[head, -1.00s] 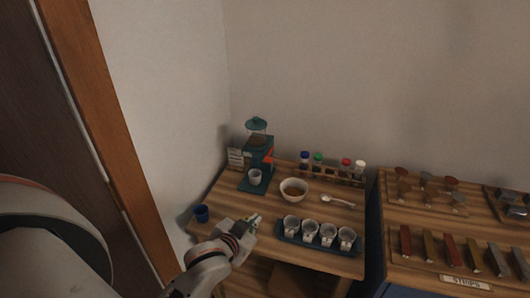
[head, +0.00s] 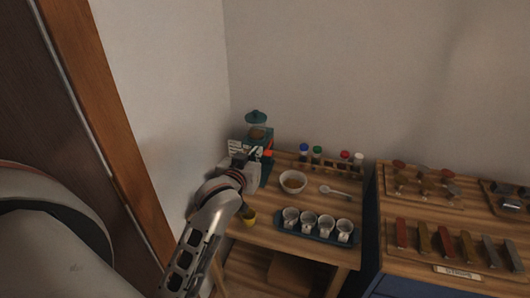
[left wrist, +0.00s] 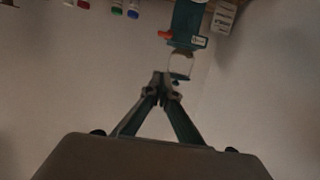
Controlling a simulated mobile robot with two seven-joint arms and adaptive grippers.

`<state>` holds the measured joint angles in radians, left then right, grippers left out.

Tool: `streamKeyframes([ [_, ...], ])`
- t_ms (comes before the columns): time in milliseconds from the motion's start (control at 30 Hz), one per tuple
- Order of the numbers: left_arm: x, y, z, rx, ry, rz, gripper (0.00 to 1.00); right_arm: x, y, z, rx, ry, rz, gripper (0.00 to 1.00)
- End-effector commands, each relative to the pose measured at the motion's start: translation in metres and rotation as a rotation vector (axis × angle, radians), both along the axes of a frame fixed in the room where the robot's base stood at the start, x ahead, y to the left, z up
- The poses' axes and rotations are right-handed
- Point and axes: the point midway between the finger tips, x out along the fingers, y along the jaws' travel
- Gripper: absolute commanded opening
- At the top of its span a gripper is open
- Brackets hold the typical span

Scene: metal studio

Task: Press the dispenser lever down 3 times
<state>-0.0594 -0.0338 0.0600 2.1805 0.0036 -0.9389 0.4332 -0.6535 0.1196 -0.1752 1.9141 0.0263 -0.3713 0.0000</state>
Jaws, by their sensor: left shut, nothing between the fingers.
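The teal dispenser (head: 258,131) stands at the back left of the wooden table, with a lidded hopper on top. Its red-orange lever (head: 268,153) sticks out to the right. In the left wrist view, which is upside down, the dispenser (left wrist: 187,22) is at the top and the lever (left wrist: 165,34) points left. My left gripper (head: 257,163) is in front of the dispenser and hides its lower part. Contact with the lever cannot be told. My right gripper is out of view.
A bowl (head: 292,182), a spoon (head: 334,191) and a tray of cups (head: 318,235) are to the right. Bottles with coloured caps (head: 318,155) stand in a rack behind. A sign (head: 236,147) stands left of the dispenser.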

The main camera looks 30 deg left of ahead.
Motion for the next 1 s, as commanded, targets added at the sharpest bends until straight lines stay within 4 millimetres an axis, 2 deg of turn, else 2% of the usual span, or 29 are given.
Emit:
streamKeyframes([
  [400, 0.074, 0.018, -0.018, 0.002, 0.000, 0.000, 0.00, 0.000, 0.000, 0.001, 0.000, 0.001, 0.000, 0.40],
  [500, 0.087, 0.021, -0.026, 0.002, 0.002, 0.000, 0.00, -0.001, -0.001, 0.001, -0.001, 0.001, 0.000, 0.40],
  [600, 0.085, 0.021, -0.043, 0.001, 0.004, 0.000, 0.00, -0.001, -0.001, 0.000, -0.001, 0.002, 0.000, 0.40],
  [700, 0.085, 0.021, -0.053, 0.000, 0.002, 0.000, 0.00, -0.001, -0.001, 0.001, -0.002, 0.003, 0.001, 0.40],
  [1000, 0.085, 0.021, -0.062, 0.001, 0.000, 0.000, 0.00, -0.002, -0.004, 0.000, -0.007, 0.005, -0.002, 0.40],
])
